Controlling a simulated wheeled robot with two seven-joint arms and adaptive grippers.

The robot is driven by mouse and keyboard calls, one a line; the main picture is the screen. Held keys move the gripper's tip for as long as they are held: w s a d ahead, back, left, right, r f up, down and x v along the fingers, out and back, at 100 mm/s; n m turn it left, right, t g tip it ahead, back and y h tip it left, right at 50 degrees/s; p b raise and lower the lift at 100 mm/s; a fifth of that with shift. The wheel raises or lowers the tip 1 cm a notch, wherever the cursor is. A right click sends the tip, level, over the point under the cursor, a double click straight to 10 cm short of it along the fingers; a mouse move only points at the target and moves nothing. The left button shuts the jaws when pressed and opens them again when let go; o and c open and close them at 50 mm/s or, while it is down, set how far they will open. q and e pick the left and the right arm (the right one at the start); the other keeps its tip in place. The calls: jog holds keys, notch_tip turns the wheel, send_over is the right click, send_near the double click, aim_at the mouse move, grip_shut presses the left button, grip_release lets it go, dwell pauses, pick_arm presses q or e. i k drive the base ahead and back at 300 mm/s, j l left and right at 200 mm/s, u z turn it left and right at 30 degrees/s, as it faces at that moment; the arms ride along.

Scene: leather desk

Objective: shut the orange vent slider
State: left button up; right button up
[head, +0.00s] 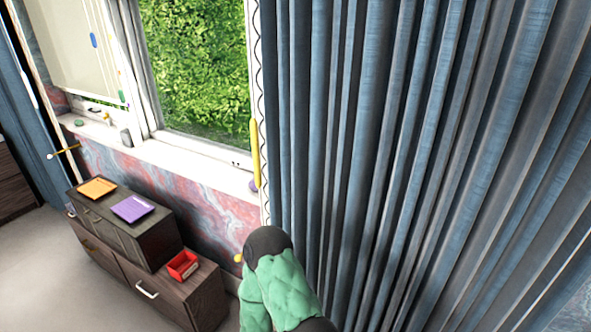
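I cannot make out an orange vent slider for certain. A flat orange piece (97,188) lies on top of the dark cabinet at the left, beside a purple one (133,208); whether it is part of a vent I cannot tell. A yellow upright bar (255,152) shows at the window's right edge, by the curtain. A green and black arm part, seemingly mine, rises from the bottom middle and hides what lies behind it. Neither gripper's fingers are in view.
A dark wooden cabinet (137,250) stands below the window sill (185,168), with a red open box (183,265) on its lower top. A blue curtain (420,150) fills the right side. Small items stand on the sill at left. Grey floor (45,265) is clear at lower left.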

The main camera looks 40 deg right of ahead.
aim_at(245, 167)
jog(key=z, duration=1.2)
jog(key=i+j, duration=0.25)
jog(key=j, duration=0.2)
